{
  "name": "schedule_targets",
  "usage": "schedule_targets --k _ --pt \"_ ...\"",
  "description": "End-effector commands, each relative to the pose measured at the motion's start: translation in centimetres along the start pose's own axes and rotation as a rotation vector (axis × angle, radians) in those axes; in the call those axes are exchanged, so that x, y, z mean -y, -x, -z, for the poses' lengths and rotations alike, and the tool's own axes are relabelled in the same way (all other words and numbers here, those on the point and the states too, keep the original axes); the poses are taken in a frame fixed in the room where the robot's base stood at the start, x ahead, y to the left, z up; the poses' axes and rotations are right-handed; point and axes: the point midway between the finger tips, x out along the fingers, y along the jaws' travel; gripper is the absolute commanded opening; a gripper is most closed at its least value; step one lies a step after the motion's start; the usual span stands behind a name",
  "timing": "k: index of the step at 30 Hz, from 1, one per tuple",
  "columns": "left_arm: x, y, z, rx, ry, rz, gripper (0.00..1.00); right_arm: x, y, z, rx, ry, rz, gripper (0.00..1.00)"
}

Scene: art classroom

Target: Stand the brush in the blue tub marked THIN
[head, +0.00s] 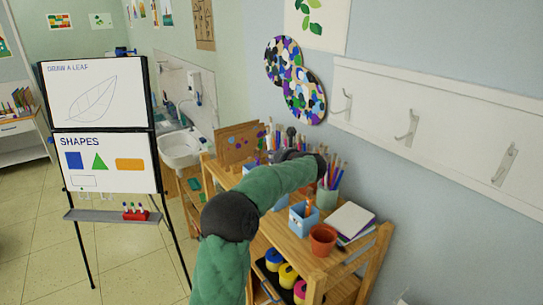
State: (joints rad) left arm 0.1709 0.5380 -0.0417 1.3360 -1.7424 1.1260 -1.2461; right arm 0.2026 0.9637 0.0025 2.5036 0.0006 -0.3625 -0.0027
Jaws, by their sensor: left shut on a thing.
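My left arm, in a green sleeve, reaches over the wooden shelf unit (285,240). My left gripper (292,156) is a dark shape at the far end of the arm, above the back of the top shelf. It is shut on a thin thing, taken to be the brush, which is mostly hidden by the arm. A light blue tub (303,221) with something orange in it stands on the top, nearer than the gripper. Another pale blue container (249,168) stands farther back, partly hidden. No THIN label can be read on either. My right gripper is not in view.
A green pot of brushes (327,197) stands right of the arm's end. A terracotta pot (322,240) and stacked books (349,221) are at the near end. Brown boards (238,142) lean at the back. An easel (108,150) stands left, with open floor around it.

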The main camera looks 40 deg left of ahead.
Motion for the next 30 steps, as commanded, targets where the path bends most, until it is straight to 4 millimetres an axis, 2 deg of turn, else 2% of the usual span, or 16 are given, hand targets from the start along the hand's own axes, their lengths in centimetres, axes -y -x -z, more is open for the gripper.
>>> schedule_targets --k 17,30 --pt "0.2 -1.2 4.0 0.0 -0.001 0.0 0.0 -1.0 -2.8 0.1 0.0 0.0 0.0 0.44" --pt "-0.5 -2.1 6.8 0.0 -0.001 0.0 0.0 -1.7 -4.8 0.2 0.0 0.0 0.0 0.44"
